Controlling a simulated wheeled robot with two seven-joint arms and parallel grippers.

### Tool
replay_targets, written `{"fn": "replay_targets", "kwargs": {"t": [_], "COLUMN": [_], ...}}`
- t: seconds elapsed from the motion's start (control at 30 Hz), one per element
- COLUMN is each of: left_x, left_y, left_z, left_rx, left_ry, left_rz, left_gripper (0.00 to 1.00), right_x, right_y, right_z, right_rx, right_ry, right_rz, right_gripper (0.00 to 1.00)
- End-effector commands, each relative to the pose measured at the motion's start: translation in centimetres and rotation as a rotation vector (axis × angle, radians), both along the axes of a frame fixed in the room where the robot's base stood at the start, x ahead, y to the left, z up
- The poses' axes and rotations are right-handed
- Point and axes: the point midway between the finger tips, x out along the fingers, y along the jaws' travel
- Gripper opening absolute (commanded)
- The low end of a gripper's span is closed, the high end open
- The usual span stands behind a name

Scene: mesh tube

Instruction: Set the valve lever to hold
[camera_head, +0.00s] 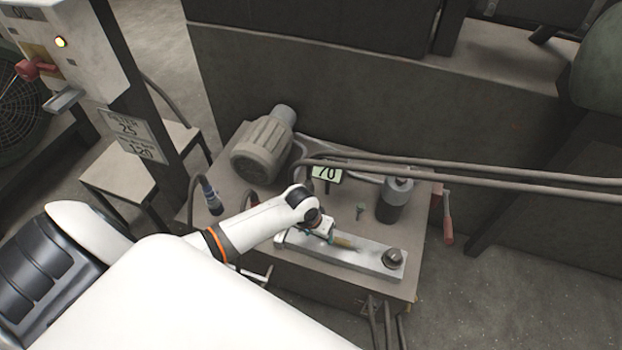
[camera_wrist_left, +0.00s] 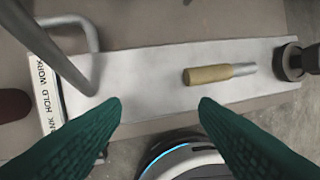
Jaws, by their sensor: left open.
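My left gripper (camera_head: 332,238) is over the long pale metal plate (camera_head: 368,262) on the bench. In the left wrist view its two dark green fingers (camera_wrist_left: 160,108) are spread apart with nothing between their tips. The plate's left end carries a strip (camera_wrist_left: 46,92) reading HOLD and WORK, with a partly cut-off word ending in NK. A dark red-brown rounded end (camera_wrist_left: 12,105) lies beside this strip at the frame edge; whether it is the valve lever's knob I cannot tell. A thick grey bent rod (camera_wrist_left: 65,62) ends over the plate near the strip. My right gripper is not in view.
A tan-handled rod (camera_wrist_left: 210,73) lies on the plate. A round dark fitting (camera_head: 393,258) sits at its right end. Behind stand a motor (camera_head: 262,146), a display reading 70 (camera_head: 327,174) and a dark cylinder (camera_head: 396,202). A red handle (camera_head: 447,220) hangs at the bench's right side.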

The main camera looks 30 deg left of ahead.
Motion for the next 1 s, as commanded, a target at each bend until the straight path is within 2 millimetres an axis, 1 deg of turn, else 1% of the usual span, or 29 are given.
{"fn": "replay_targets", "kwargs": {"t": [0.03, 0.17, 0.3, 0.37, 0.47, 0.5, 0.6, 0.7, 0.8, 0.83, 0.93, 1.0], "left_x": [1.0, 3.1, 5.1, 5.8, 6.7, 7.1, 7.7, 7.8, 7.7, 7.6, 7.6, 7.6], "left_y": [0.4, 1.2, 2.3, 2.9, 4.3, 5.1, 7.3, 8.8, 9.4, 9.5, 9.5, 9.4], "left_z": [0.7, 3.1, 6.3, 7.9, 10.9, 12.2, 15.3, 17.6, 18.6, 18.7, 17.9, 16.8], "left_rx": [-0.001, -0.010, -0.015, -0.013, -0.004, 0.000, 0.011, 0.016, 0.016, 0.017, 0.017, 0.015], "left_ry": [-0.003, 0.016, 0.047, 0.066, 0.101, 0.116, 0.158, 0.191, 0.210, 0.213, 0.219, 0.217], "left_rz": [0.010, 0.045, 0.094, 0.118, 0.171, 0.200, 0.288, 0.357, 0.392, 0.397, 0.401, 0.400], "left_gripper": [0.55, 0.55, 0.55, 0.55, 0.55, 0.55, 0.55, 0.55, 0.55, 0.55, 0.55, 0.55], "right_x": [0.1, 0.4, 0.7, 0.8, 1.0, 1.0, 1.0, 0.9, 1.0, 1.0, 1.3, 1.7], "right_y": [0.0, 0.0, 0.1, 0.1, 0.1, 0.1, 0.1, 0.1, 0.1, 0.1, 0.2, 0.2], "right_z": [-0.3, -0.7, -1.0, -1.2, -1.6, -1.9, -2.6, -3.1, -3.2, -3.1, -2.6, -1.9], "right_rx": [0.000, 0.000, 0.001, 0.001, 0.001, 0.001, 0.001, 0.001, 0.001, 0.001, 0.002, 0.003], "right_ry": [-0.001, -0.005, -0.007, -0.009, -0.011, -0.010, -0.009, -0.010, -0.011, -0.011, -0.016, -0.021], "right_rz": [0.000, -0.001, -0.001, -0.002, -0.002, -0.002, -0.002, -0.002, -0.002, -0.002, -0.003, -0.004], "right_gripper": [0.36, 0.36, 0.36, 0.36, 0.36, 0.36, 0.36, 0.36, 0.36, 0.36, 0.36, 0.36]}}
